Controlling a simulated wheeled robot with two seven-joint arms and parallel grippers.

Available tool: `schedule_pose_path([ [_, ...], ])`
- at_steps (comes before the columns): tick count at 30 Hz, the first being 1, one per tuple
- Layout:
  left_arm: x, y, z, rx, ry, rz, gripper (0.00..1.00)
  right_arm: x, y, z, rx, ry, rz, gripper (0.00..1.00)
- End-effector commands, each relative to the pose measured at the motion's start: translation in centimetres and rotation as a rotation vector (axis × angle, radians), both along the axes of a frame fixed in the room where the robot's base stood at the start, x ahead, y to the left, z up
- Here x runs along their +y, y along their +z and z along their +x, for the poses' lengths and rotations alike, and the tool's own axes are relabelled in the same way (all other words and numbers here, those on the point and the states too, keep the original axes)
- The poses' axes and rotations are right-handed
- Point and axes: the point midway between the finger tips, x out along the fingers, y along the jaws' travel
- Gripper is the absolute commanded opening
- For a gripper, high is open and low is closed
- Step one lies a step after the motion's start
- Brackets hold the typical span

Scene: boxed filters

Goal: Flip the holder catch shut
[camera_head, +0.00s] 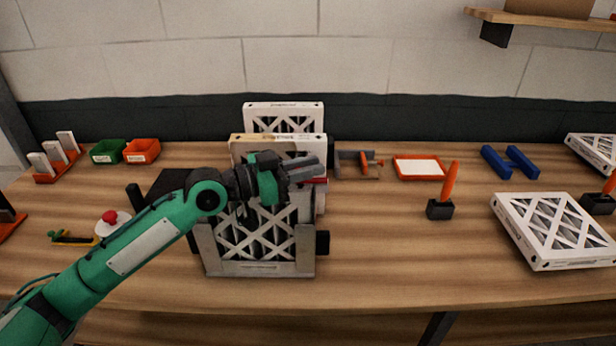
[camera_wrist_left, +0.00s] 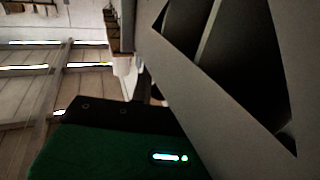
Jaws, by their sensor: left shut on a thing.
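A grey holder (camera_head: 260,269) stands on the bench with a white-framed filter (camera_head: 251,235) upright in it. My left gripper (camera_head: 308,170) is in front of the upper part of this filter, its fingers pointing right. A small red part (camera_head: 319,181), seemingly the holder catch, shows just under the fingertips at the holder's right side. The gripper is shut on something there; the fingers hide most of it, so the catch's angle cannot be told. In the left wrist view, a pale lattice frame (camera_wrist_left: 228,112) fills the right side, very close. My right gripper is not in view.
More boxed filters stand behind the holder (camera_head: 284,107). An orange-handled tool in a black base (camera_head: 440,209) and a flat-lying filter (camera_head: 555,228) are to the right. Green (camera_head: 109,151) and orange (camera_head: 142,151) bins are back left. Bare wood lies right of the holder.

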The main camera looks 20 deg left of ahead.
Motion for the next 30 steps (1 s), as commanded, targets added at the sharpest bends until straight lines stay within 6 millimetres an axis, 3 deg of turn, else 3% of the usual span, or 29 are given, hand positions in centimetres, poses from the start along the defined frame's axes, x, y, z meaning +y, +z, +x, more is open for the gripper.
schedule_pose_path([
  [9, 0.0, 0.1, 0.0, 0.001, -0.002, 0.000, 0.00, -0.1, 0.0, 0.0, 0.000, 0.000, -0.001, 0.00],
  [10, 0.0, 0.1, 0.0, 0.001, -0.001, 0.000, 0.21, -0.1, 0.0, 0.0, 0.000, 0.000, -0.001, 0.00],
  [13, 0.0, 0.1, 0.0, 0.001, -0.001, 0.001, 0.38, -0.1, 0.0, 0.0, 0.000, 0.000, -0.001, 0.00],
  [23, 0.2, -0.1, -0.1, 0.001, -0.001, 0.000, 0.38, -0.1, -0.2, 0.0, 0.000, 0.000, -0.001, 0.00],
  [30, 2.1, -0.4, -1.6, 0.002, 0.001, 0.004, 0.38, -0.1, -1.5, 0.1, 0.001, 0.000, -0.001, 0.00],
])
